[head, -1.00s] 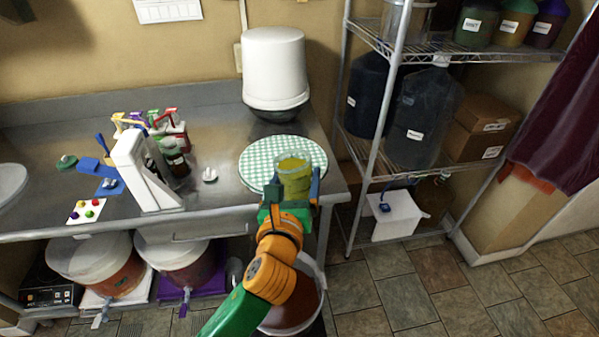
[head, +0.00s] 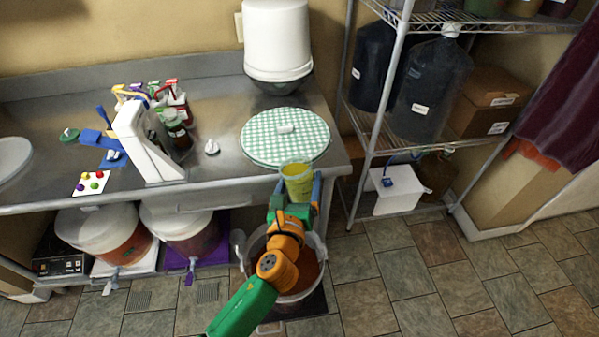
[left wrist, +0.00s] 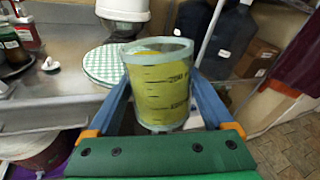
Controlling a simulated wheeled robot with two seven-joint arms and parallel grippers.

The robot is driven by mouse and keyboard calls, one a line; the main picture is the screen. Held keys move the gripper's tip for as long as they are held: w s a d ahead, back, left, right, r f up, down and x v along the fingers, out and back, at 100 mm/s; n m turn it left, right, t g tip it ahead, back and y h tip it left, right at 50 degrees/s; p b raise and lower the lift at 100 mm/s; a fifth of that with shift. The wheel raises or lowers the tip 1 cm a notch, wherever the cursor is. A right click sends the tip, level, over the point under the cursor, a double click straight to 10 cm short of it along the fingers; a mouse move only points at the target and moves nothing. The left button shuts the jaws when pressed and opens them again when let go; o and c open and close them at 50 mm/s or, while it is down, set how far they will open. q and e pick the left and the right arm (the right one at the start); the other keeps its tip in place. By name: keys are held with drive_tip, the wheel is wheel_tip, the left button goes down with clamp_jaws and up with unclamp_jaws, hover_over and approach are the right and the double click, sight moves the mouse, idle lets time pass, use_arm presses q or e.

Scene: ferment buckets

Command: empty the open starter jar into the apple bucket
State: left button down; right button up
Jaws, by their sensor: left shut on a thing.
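The open starter jar (head: 297,184) is a clear jar with volume marks and yellow-green contents. My left gripper (head: 297,200) is shut on it and holds it roughly upright, just off the front edge of the counter. In the left wrist view the jar (left wrist: 160,90) sits between the blue fingers (left wrist: 163,108). An open bucket (head: 311,284) with reddish-brown contents stands on the floor below, partly hidden by my arm; I cannot read a label on it. My right gripper is not in view.
A green checkered round cover (head: 257,150) lies on the steel counter (head: 222,185) behind the jar. Two lidded buckets (head: 95,228) (head: 180,222) stand under the counter. A wire shelf (head: 378,140) with carboys stands at right. The tiled floor in front is clear.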

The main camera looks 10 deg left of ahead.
use_arm(q)
wheel_tip(320, 180, down, 4)
drive_tip(key=shift+b, duration=0.95)
drive_tip(key=shift+f+b, duration=0.8)
drive_tip(key=shift+b, duration=0.05)
drive_tip(key=shift+d+r+p, duration=0.1)
drive_tip(key=shift+r+p, duration=0.15)
drive_tip(key=shift+p, duration=0.05)
wheel_tip(320, 180, down, 31)
drive_tip(key=n+g+h+b, duration=0.2)
drive_tip(key=n+b, duration=0.4)
drive_tip(key=b, duration=1.3)
drive_tip(key=shift+s+d+g+h, duration=0.25)
drive_tip(key=shift+d+g+h, duration=0.05)
drive_tip(key=shift+g, duration=0.4)
idle(1.8)
